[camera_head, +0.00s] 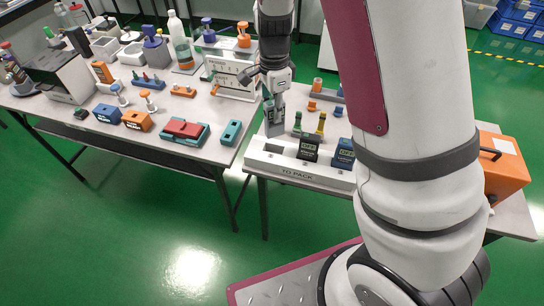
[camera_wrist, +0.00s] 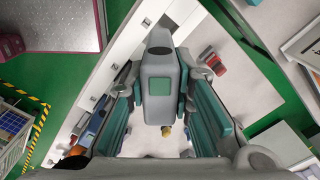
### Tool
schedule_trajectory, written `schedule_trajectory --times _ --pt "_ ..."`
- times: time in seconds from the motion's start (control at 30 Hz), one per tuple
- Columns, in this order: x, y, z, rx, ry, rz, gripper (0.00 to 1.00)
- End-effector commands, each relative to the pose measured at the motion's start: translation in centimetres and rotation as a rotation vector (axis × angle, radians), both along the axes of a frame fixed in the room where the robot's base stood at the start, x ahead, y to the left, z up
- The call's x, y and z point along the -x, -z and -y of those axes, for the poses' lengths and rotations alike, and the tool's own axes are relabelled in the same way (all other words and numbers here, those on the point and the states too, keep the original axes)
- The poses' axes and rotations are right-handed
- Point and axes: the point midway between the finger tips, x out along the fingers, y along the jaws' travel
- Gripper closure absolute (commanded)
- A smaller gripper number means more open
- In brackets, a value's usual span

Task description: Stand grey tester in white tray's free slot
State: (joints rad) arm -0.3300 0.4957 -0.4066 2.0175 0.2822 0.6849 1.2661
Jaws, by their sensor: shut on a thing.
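My gripper (camera_head: 272,92) is shut on the grey tester (camera_head: 274,120), which hangs roughly upright at the back left of the white tray (camera_head: 299,178). The tray, marked "TO PACK", lies along the right table's front edge. A black tester (camera_head: 308,150) and a blue tester (camera_head: 343,154) stand in it. An empty dark slot (camera_head: 273,148) shows at its left. I cannot tell whether the grey tester's lower end touches anything.
Green-topped and yellow-topped items (camera_head: 321,124) stand just behind the tray. An orange case (camera_head: 505,172) is at the right. The left table holds a blue tester (camera_head: 107,114), an orange tester (camera_head: 138,120) and a red tester (camera_head: 184,128). A gap separates the tables.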

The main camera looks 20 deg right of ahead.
Motion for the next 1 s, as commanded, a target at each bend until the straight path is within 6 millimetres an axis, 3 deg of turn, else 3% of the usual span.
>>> schedule_trajectory --times 0.2,0.4,0.53,0.8,1.0 --pt "-0.1 0.2 -0.1 -0.006 0.432 0.006 1.0" --pt "-0.1 0.1 -0.1 -0.01 0.642 0.008 1.0" --pt "0.0 1.3 -0.1 -0.01 0.683 0.004 1.0" --pt "0.1 5.7 -0.1 -0.009 0.683 0.004 1.0" --pt "0.0 7.0 -0.2 -0.011 0.681 0.006 1.0"
